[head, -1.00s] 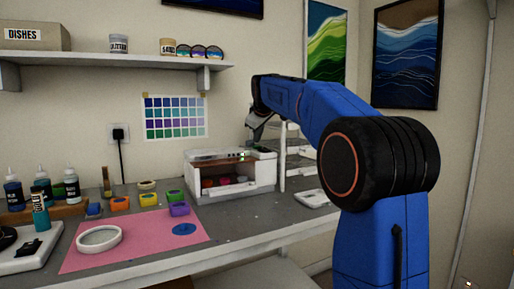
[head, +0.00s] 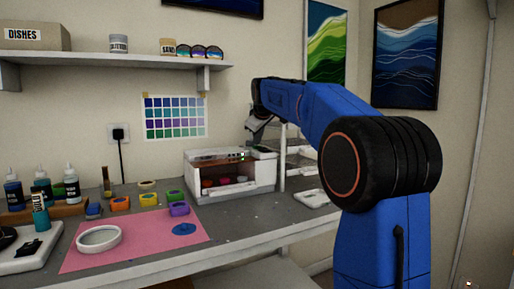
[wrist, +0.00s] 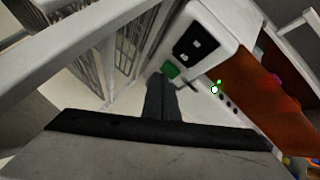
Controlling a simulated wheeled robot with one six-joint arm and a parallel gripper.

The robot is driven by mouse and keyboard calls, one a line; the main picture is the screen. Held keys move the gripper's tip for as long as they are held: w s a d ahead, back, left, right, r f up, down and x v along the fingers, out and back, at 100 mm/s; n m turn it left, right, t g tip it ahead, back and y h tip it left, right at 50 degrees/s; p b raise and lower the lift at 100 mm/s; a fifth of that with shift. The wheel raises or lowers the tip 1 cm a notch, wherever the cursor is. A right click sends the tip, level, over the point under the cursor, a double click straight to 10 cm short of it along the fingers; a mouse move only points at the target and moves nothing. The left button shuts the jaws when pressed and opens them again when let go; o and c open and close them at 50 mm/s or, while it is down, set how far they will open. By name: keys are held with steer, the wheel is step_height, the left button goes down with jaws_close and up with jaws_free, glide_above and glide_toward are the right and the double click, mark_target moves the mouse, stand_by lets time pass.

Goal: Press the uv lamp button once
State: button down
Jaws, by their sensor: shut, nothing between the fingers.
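The UV lamp is a white box (head: 262,184) with a brown-red window, standing toward the back of the bench. Coloured pieces show inside it. In the wrist view the lamp's white housing (wrist: 216,22) carries a black panel with two pale marks. A green button (wrist: 170,69) sits at the corner of its top. My gripper (wrist: 160,80) is shut and empty, its fingertips very close to the green button; contact cannot be told. In the head view my gripper (head: 256,132) is above the lamp's right back part, with its tips hard to make out.
A white rack (head: 297,142) stands right of the lamp, and its bars (wrist: 104,62) are close to my gripper in the wrist view. A small green light (wrist: 219,82) glows on the lamp's front. A pink mat (head: 135,240) and several colour pots are further left.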

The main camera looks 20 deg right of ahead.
mark_target(258, 149)
steer(key=shift+f, duration=0.2)
stand_by(0.5)
steer(key=shift+r, duration=0.85)
steer(key=shift+r, duration=0.1)
steer(key=shift+r, duration=2.4)
steer(key=shift+s, duration=0.1)
